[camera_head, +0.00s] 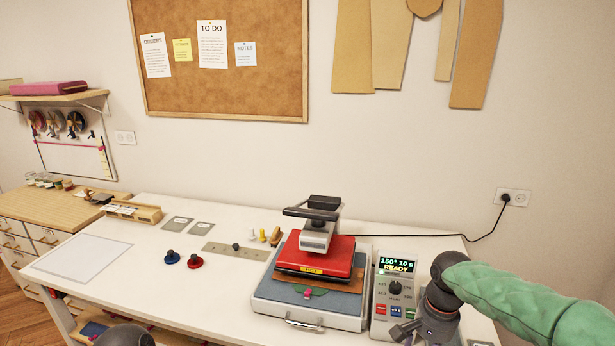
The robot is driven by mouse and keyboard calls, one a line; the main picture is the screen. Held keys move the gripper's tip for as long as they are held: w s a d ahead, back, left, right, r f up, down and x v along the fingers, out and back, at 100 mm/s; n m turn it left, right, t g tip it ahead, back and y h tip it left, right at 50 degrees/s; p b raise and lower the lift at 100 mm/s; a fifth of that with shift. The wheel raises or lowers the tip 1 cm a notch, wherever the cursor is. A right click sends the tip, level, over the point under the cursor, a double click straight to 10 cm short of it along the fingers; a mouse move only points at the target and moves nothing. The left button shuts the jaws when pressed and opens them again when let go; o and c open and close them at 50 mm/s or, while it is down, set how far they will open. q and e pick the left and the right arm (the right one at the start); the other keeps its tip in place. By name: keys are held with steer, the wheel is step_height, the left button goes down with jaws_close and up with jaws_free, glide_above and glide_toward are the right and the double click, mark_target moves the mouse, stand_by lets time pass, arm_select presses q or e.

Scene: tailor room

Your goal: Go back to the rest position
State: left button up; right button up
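My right arm (520,300), in a green sleeve, comes in from the right edge. Its dark joint bends down and runs out of the picture at the bottom, beside the heat press control box. A dark rounded part at the bottom left (125,336) looks like part of my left arm. The control box (394,292) reads 150°, 10 s, READY.
On the white table (215,284) lie a blue knob (171,257), a red knob (195,261), a metal strip (235,251) and a white sheet (82,257). A wooden drawer unit (40,222) stands left. A black cord (430,236) runs to the wall socket. The left front tabletop is clear.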

steer(key=s+a+f+n+y, duration=0.1)
steer(key=s+a+f, duration=0.25)
steer(key=f, duration=0.65)
steer(key=s+a+f+n+y, duration=0.15)
steer(key=a+f, duration=0.35)
steer(key=f, duration=0.5)
steer(key=s+a+f+n+y, duration=0.1)
steer(key=s+a+f+n, duration=0.2)
steer(key=f, duration=0.7)
steer(key=s+a+f, duration=0.4)
steer(key=s+f, duration=0.4)
steer(key=s, duration=0.2)
steer(key=shift+s+a, duration=0.2)
steer(key=shift+s, duration=0.1)
